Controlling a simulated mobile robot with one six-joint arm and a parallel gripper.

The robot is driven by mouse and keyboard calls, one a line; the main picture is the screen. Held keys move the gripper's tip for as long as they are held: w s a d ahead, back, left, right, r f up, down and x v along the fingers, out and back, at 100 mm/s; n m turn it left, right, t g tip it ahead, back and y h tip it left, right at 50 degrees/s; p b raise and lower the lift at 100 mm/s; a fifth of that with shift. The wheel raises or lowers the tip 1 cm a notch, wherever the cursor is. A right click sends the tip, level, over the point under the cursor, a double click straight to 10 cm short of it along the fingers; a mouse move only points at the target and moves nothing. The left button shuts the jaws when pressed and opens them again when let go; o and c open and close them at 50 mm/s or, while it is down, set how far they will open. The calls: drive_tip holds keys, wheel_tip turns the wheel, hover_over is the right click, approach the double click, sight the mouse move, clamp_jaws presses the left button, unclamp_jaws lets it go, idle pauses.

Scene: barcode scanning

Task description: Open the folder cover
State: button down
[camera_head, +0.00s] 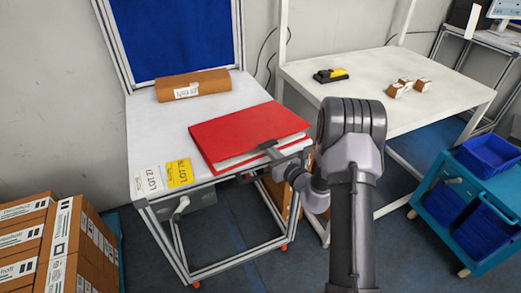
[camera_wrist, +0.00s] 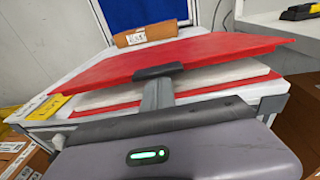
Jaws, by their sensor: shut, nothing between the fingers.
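The red folder (camera_head: 240,132) lies on the white table on the left. In the wrist view its red cover (camera_wrist: 180,55) is raised at the near edge, with white pages (camera_wrist: 195,85) showing in the gap below it. My gripper (camera_head: 268,146) is at the folder's near edge, shut and holding nothing. In the wrist view the gripper's dark tip (camera_wrist: 158,71) is at the cover's near edge, overlapping it. I cannot tell how much of the tip lies under the cover.
A brown box (camera_head: 192,85) with a label stands behind the folder. Yellow (camera_head: 179,172) and white (camera_head: 147,183) lot labels lie at the table's front left. Another table (camera_head: 370,90) holds a yellow-black scanner (camera_head: 331,75) and small brown boxes. Stacked cartons (camera_head: 60,240) stand lower left.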

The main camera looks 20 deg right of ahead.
sight(270, 145)
drive_tip(key=shift+w+r+p, duration=0.1)
drive_tip(key=shift+r+p, duration=1.2)
drive_tip(key=shift+r, duration=0.75)
drive_tip(key=r+p, duration=0.1)
drive_tip(key=r, duration=0.1)
drive_tip(key=w+r+p, duration=0.1)
drive_tip(key=r+p, duration=0.1)
drive_tip(key=w+r+p, duration=0.1)
drive_tip(key=r, duration=0.1)
drive_tip(key=shift+a+r+p, duration=0.1)
drive_tip(key=shift+a+p, duration=0.1)
drive_tip(key=shift+p, duration=0.15)
drive_tip(key=w+r+p, duration=0.3)
drive_tip(key=r+p, duration=0.1)
drive_tip(key=r, duration=0.1)
drive_tip(key=shift+w+a+r, duration=0.2)
drive_tip(key=shift+w+r, duration=0.1)
drive_tip(key=shift+r, duration=0.1)
